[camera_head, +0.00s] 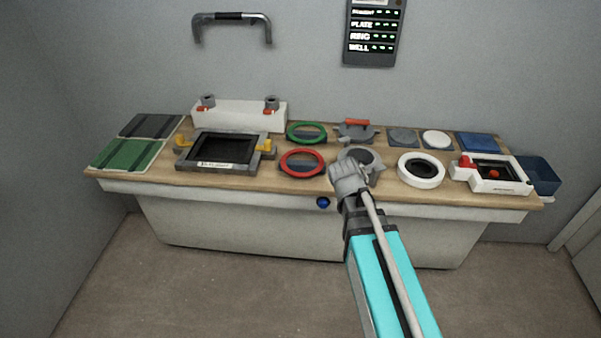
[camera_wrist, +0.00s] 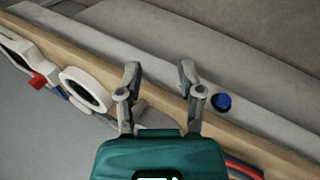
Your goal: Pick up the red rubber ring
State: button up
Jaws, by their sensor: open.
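The red rubber ring (camera_head: 282,166) lies flat on the wooden worktop, near its front edge and left of my arm in the head view. A dark centre shows inside it. In the wrist view, part of a red curved rim (camera_wrist: 246,168) shows at the lower right, cut by the frame edge. My gripper (camera_wrist: 160,72) is open with nothing between its two fingers. In the head view my gripper (camera_head: 346,172) is just right of the red ring, over the front of the worktop. Its fingertips are hard to make out there.
A green ring (camera_head: 289,135) lies behind the red one. A grey round part (camera_head: 371,158) sits beside my gripper, with a white ring (camera_head: 402,168) farther right. A blue knob (camera_head: 323,202) is on the cabinet front.

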jog(key=w+a+f+n+t+h+b, duration=0.2)
jog(key=w+a+f+t+h+b, duration=0.15)
jog(key=w+a+b, duration=0.25)
jog(key=n+t+h+b, duration=0.45)
jog(key=t+b, duration=0.35)
jog(key=b, duration=0.5)
send_near(300, 177)
jog(key=shift+s+a+r+n+y, duration=0.1)
jog(key=shift+s+a+n+y, duration=0.15)
jog(key=shift+s+a+y, duration=0.15)
jog(key=shift+w+d, duration=0.1)
jog(key=shift+x, duration=4.25)
jog(key=shift+r, duration=0.1)
jog(key=shift+x, duration=2.6)
